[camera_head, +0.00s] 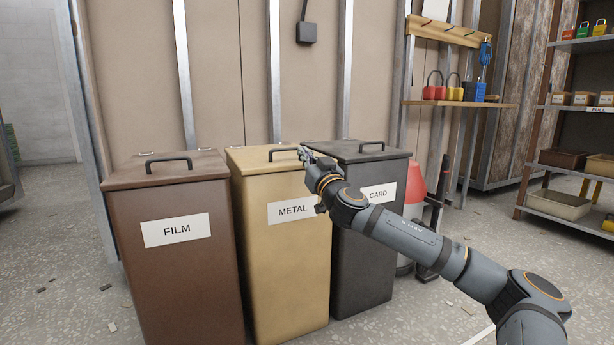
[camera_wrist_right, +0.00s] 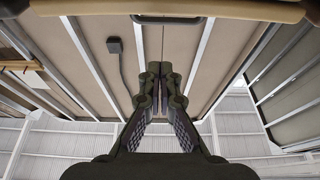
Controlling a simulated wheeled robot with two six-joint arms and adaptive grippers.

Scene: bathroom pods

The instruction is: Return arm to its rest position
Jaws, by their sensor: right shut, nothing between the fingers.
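My right arm reaches in from the lower right in the head view. Its gripper (camera_head: 304,153) is at the lid of the tan METAL bin (camera_head: 285,255), close to the dark lid handle (camera_head: 284,151). I cannot tell if it touches the handle. In the right wrist view the fingers (camera_wrist_right: 160,70) are together and hold nothing. The bin's handle (camera_wrist_right: 168,19) and tan lid edge (camera_wrist_right: 250,8) show past the fingertips, at the top of that view. My left gripper is not in view.
The brown FILM bin (camera_head: 175,280) stands to the left and the dark CARD bin (camera_head: 365,265) to the right, both with lids down. Storage racks (camera_head: 570,140) stand at the far right.

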